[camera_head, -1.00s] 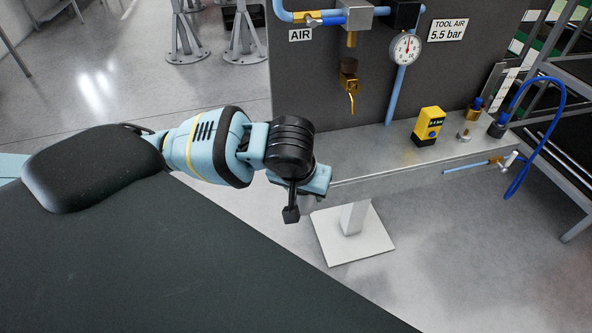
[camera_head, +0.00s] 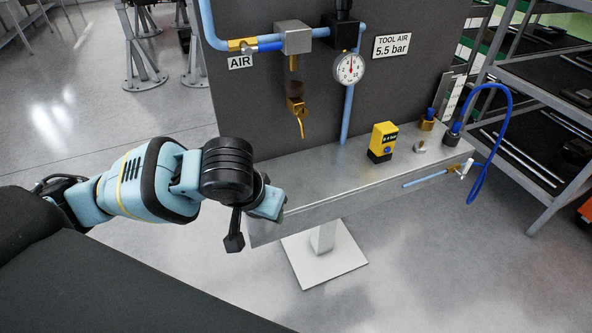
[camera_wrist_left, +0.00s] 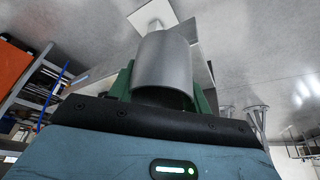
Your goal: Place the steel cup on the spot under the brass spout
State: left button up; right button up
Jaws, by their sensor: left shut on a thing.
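The steel cup (camera_wrist_left: 164,62) is a plain grey cylinder in the left wrist view. It sits between the green fingers of my left gripper (camera_wrist_left: 160,88), which is shut on it. In the head view my left gripper (camera_head: 267,203) is at the near left end of the steel shelf (camera_head: 335,175); the cup is hidden there. The brass spout (camera_head: 298,117) hangs from the dark panel above the back left part of the shelf, beyond and a little right of my gripper. I cannot make out a marked spot under it. My right gripper is not in view.
A yellow device (camera_head: 383,141) stands on the shelf right of the spout. Farther right are brass fittings (camera_head: 427,120), a blue hose (camera_head: 492,88) and a blue tube (camera_head: 425,178). A gauge (camera_head: 348,68) hangs on the panel (camera_head: 270,90). The shelf's left part is clear.

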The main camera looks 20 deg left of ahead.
aim_at(302, 178)
jog(key=i+l+u, duration=0.9)
